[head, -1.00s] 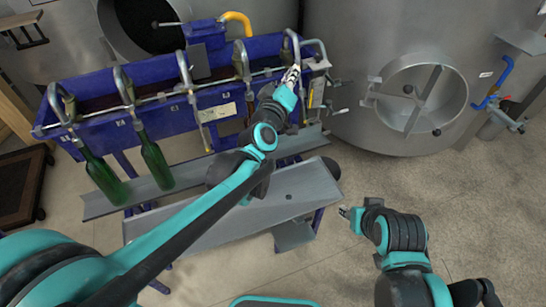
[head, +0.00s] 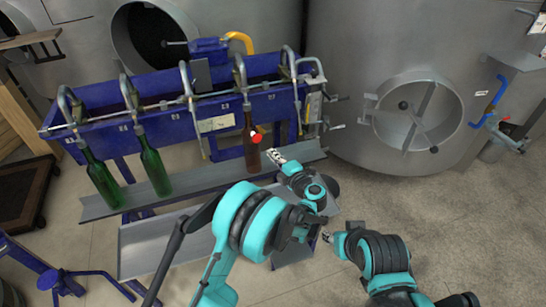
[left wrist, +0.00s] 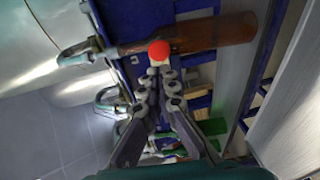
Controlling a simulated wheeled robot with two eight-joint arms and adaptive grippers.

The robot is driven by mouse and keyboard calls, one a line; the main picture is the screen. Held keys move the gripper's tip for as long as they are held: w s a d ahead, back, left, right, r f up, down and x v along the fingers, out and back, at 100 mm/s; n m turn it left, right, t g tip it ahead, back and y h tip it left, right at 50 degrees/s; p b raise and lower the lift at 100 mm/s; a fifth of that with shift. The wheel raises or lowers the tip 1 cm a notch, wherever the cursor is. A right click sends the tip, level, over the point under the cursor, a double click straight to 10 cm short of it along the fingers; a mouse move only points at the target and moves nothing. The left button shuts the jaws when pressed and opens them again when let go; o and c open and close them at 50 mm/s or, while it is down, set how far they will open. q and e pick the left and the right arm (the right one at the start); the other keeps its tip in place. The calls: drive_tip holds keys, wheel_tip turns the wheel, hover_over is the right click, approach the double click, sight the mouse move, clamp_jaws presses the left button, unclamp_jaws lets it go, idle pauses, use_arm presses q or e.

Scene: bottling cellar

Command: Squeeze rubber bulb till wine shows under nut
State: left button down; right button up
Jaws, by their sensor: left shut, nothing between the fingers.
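A small red ball (head: 256,138), which looks like a rubber bulb, shows in front of a brown bottle (head: 251,153) under a spout of the blue filler (head: 163,135). My left gripper (head: 274,157) is shut and empty, just below and right of the ball. In the left wrist view the ball (left wrist: 159,50) is straight beyond my fingertips (left wrist: 157,84), with a pale piece at its base; the brown bottle (left wrist: 225,30) lies behind it. Whether the fingers touch the ball is unclear. I cannot make out a nut or wine. My right gripper (head: 328,237) is small, low and apart.
Two green bottles (head: 103,180) stand under spouts at the left on a grey metal shelf (head: 208,182). A steel tank (head: 385,70) with a round hatch stands at the right. A blue stand (head: 55,280) is at lower left. Floor at right is open.

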sight(259, 140)
use_arm(q)
drive_tip(key=shift+x, duration=2.7)
drive_tip(key=shift+w+a, duration=0.1)
drive_tip(key=shift+w, duration=0.1)
drive_tip(key=shift+b+x, duration=0.35)
drive_tip(key=shift+x, duration=1.6)
drive_tip(key=shift+s+r, duration=0.1)
drive_tip(key=shift+v, duration=0.9)
drive_tip(key=shift+w, duration=0.25)
